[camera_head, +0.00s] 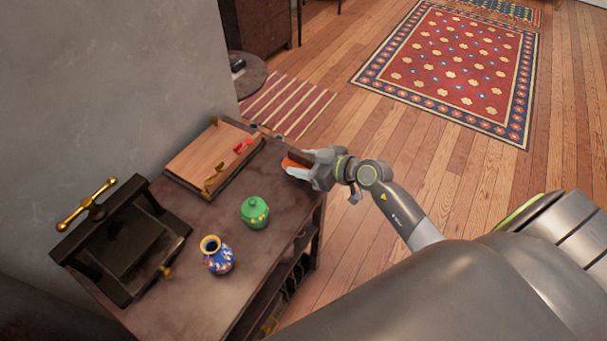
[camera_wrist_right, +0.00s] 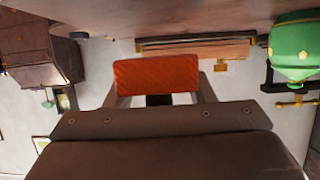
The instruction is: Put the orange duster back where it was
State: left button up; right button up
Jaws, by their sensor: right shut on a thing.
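The orange duster (camera_head: 289,164) is between the fingers of my right gripper (camera_head: 297,166), over the far right end of the dark table (camera_head: 195,290). In the right wrist view the duster (camera_wrist_right: 156,76) shows as an orange block between the two fingers of the gripper (camera_wrist_right: 158,98). The right gripper is shut on it. In the head view the gripper hides part of the duster. I cannot tell whether the duster touches the table top. My left gripper is not in view.
A wooden tray (camera_head: 190,158) with small red and yellow items lies left of the gripper. A green lidded jar (camera_head: 255,212), a blue vase (camera_head: 217,256) and a dark press (camera_head: 120,240) stand nearer. The table top between jar and gripper is clear.

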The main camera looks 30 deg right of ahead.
notch_tip(320, 180, down, 4)
jog(key=shift+r+b, duration=0.2)
jog(key=shift+b, duration=0.5)
jog(key=o, duration=0.9)
jog(key=shift+o, duration=0.2)
jog(key=shift+s+d+r, duration=0.1)
jog(key=shift+s+r, duration=0.05)
jog(key=shift+s, duration=0.05)
jog(key=p+v, duration=0.2)
jog(key=v, duration=0.9)
jog(key=shift+s+d, duration=0.2)
jog(key=shift+s, duration=0.05)
